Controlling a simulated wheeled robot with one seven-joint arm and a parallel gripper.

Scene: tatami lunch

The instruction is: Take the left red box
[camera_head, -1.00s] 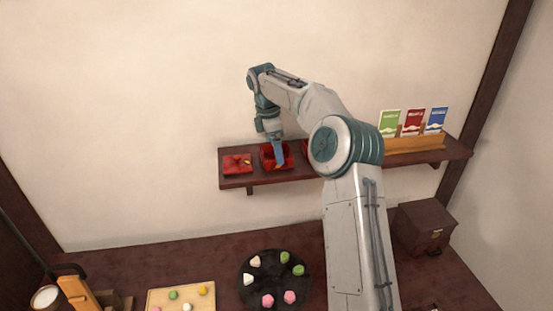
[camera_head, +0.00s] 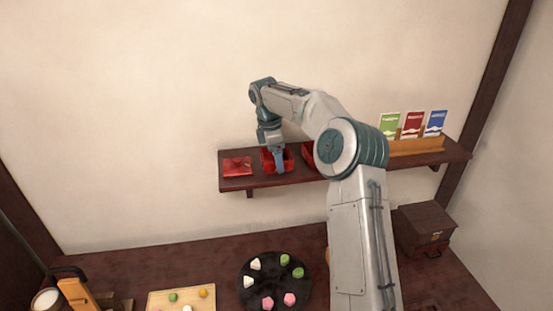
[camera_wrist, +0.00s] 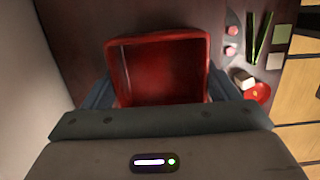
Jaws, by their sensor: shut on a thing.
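My gripper (camera_head: 279,160) is at the wall shelf (camera_head: 205,184), pointing down, and is shut on an open red box (camera_head: 267,160). In the wrist view the red box (camera_wrist: 160,42) sits between the two fingers, with its hollow inside facing the camera; it looks empty. I cannot tell whether it touches the shelf or is slightly off it. A second red box (camera_head: 308,152) is just to its right, mostly hidden by my arm.
A flat red piece (camera_head: 238,166) lies at the shelf's left end. Green, red (camera_head: 412,124) and blue packets stand at its right. On the lower table are a black round plate (camera_head: 275,282) with sweets, a wooden board (camera_head: 208,303) and a brown chest (camera_head: 424,226).

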